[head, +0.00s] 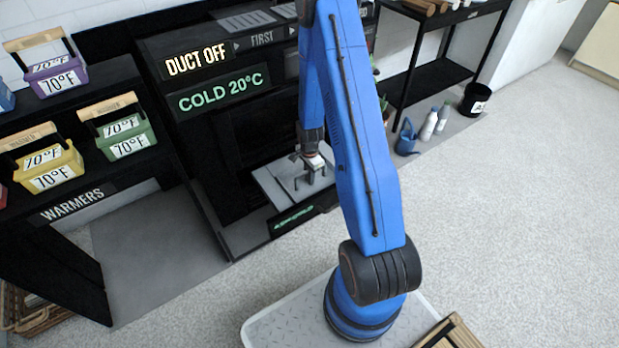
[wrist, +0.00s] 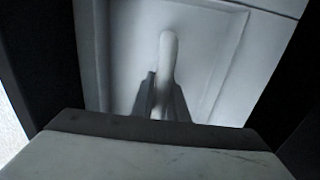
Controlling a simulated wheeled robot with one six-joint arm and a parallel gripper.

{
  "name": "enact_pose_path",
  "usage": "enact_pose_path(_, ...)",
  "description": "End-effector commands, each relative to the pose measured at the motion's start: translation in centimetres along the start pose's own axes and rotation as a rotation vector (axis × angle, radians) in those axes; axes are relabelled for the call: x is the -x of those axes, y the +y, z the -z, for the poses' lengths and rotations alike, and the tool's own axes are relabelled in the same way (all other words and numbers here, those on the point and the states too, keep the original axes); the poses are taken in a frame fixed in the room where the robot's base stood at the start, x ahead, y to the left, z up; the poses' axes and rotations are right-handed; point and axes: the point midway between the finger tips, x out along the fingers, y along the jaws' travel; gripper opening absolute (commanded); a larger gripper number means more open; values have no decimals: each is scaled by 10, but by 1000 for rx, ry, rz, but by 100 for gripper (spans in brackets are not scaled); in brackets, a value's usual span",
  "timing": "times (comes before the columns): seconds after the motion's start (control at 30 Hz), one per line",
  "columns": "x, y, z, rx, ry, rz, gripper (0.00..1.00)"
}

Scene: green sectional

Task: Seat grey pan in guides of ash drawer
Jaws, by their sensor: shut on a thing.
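The grey pan (head: 268,184) lies flat and level-looking in the low opening of the black cabinet, partly hidden by my arm. My gripper (head: 313,174) is over it, at its raised handle. In the wrist view the pale pan (wrist: 225,60) fills the upper middle, and my gripper (wrist: 161,100) is shut on its upright rounded handle (wrist: 168,48). The ash drawer's dark front (head: 296,222), with small green lettering, is below and in front of the pan. The guides are hidden, so I cannot tell whether the pan's edges are inside them.
The cabinet shows the signs "DUCT OFF" (head: 195,62) and "COLD 20°C" (head: 222,94). Warmer shelves with coloured boxes (head: 125,133) stand at left. A blue watering can (head: 406,138), bottles and a black bin (head: 475,99) are at right. The floor at right is clear.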

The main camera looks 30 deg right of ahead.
Motion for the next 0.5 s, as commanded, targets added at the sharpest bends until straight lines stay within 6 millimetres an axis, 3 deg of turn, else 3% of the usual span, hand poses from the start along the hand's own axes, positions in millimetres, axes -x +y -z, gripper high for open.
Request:
enact_pose_path(0.07, -2, 0, 0, 0, 0, 0, 0)
enact_pose_path(0.1, -2, 0, 0, 0, 0, 0, 23)
enact_pose_path(0.13, -2, 0, 0, 0, 0, 0, 31)
enact_pose_path(0.5, 1, 0, 0, 0, 0, 0, 33)
